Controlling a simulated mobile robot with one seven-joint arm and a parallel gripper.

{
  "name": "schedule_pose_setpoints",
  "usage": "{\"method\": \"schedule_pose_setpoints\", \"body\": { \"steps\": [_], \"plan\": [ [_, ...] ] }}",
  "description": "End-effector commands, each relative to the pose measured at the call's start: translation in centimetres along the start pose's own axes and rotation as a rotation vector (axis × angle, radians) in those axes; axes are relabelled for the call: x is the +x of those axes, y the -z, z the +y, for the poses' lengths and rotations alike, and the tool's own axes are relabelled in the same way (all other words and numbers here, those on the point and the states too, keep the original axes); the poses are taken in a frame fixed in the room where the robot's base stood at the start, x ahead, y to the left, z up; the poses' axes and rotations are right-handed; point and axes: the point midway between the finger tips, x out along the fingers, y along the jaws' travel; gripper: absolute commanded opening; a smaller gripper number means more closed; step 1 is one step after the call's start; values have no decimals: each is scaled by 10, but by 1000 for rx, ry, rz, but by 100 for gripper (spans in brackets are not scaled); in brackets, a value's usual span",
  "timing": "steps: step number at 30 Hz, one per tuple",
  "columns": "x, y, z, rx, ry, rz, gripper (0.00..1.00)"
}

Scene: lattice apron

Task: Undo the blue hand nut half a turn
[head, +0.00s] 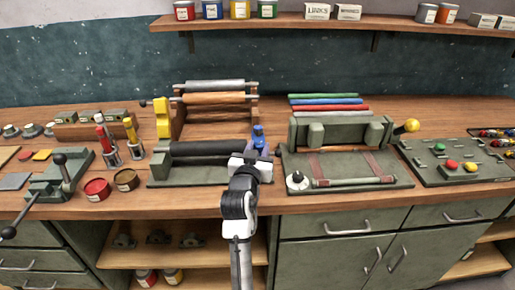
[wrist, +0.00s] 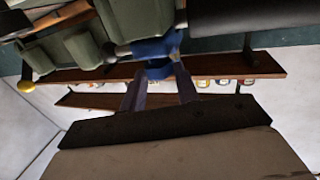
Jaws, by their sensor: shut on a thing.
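The blue hand nut (head: 258,136) stands at the right end of the black roller (head: 205,147) on a green machine. My gripper (head: 250,160) reaches it from the front and hides its lower part in the head view. In the wrist view the blue hand nut (wrist: 158,50) sits at the tips of the two dark fingers of my gripper (wrist: 160,84). The fingers are shut on it, one on each side. The exact turn of the nut cannot be told.
A second green machine (head: 345,180) with a yellow-knobbed lever (head: 408,126) stands close on the right. A lever press (head: 55,185), red tin (head: 97,188) and brown tin (head: 126,180) are on the left. A shelf (head: 320,22) with tins runs above.

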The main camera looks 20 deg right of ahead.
Motion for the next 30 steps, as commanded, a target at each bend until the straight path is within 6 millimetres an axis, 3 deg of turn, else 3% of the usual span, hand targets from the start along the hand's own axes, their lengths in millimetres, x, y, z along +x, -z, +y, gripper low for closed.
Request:
{"method": "schedule_pose_setpoints", "body": {
  "steps": [30],
  "plan": [
    [3,-2,12,-1,482,1,8]
  ]
}}
